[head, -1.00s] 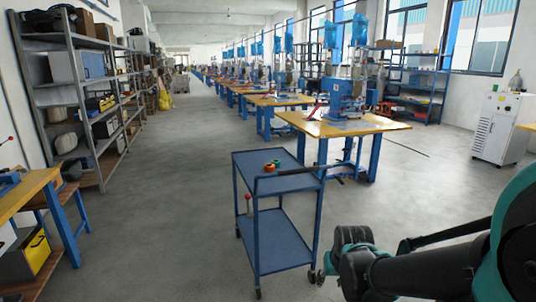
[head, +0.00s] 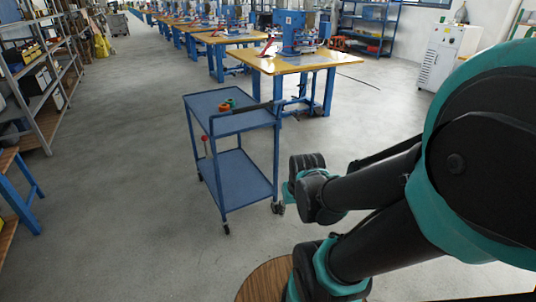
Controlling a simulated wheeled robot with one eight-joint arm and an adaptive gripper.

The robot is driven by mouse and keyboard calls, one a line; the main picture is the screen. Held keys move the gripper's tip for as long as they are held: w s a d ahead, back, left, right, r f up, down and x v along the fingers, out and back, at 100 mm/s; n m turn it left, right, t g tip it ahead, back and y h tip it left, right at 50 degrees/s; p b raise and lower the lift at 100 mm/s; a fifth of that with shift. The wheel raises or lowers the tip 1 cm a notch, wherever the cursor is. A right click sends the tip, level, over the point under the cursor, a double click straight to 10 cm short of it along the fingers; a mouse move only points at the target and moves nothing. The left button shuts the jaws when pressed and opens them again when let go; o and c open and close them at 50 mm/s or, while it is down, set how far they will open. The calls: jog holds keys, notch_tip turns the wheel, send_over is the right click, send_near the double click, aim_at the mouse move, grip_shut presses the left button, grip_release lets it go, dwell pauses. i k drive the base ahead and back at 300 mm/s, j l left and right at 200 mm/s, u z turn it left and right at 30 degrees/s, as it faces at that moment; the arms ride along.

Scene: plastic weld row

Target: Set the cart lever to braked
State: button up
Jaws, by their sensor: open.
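The blue two-shelf cart (head: 233,124) stands on the floor near the middle of the head view. A thin lever with a red knob (head: 205,138) shows at its left side, between the two shelves. The lever looks roughly upright, and its lower end is hard to make out. Castors show under the cart. My arm reaches in from the right, and its nearest visible part is just right of the cart, apart from the lever. My gripper cannot be made out in this view.
A round wooden top (head: 264,281) is at the bottom, partly behind my arm. A workbench (head: 258,62) stands behind the cart. Shelving (head: 40,85) is at left. The floor left of the cart is clear.

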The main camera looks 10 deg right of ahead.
aim_at(204, 137)
jog(key=i+j, duration=0.2)
jog(key=j, duration=0.15)
jog(key=i+j, duration=0.15)
jog(key=j, duration=0.2)
jog(key=i+j, duration=0.2)
jog(key=j, duration=0.15)
jog(key=i+j, duration=0.15)
jog(key=j, duration=0.2)
